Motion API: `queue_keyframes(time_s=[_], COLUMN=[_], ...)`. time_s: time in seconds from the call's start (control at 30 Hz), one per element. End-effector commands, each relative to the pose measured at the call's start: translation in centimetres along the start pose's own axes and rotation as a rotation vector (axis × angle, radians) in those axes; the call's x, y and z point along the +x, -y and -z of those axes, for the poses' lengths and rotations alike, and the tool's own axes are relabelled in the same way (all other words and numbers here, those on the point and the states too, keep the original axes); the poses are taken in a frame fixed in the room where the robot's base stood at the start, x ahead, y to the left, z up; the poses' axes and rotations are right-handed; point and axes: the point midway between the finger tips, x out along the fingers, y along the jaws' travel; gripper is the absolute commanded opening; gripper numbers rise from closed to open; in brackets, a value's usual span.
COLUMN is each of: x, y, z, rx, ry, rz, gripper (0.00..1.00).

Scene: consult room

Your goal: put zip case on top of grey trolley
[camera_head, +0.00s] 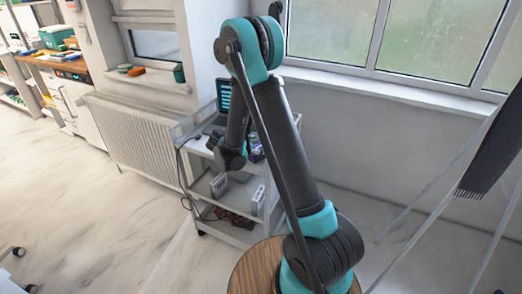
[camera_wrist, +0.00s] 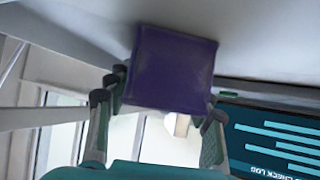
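The zip case, a purple square (camera_wrist: 172,68), shows in the wrist view between and beyond the two fingers of my gripper (camera_wrist: 160,108). The fingers are spread to about its width and appear to press on its two sides. The case is against or just above a pale grey surface; whether it touches cannot be told. In the head view, my gripper (camera_head: 231,160) points down at the top of the grey trolley (camera_head: 187,128).
A dark screen (camera_head: 223,94) stands on the trolley top, and its lit face is close on the right in the wrist view (camera_wrist: 270,140). Bottles (camera_head: 255,148) stand near my gripper. Lower shelves hold boxes (camera_head: 219,185). A radiator (camera_head: 140,135) and window wall lie behind.

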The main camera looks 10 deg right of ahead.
Motion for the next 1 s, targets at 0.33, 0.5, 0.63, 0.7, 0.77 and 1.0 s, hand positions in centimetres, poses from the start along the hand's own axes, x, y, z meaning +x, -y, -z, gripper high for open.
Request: queue_keyframes(time_s=[0.33, 0.5, 0.63, 0.7, 0.77, 1.0], x=[0.0, -0.2, -1.8, -3.1, -4.3, -9.2], y=[0.0, 0.0, 0.1, 0.0, 0.1, 0.1], z=[0.0, 0.3, 0.2, 0.2, 0.2, 0.2], rx=[0.000, 0.000, -0.003, -0.002, -0.003, -0.003], ry=[0.000, 0.000, 0.000, 0.000, 0.000, 0.000], rz=[0.000, 0.000, 0.003, 0.003, 0.004, 0.004], gripper=[0.72, 0.72, 0.72, 0.72, 0.72, 0.72])
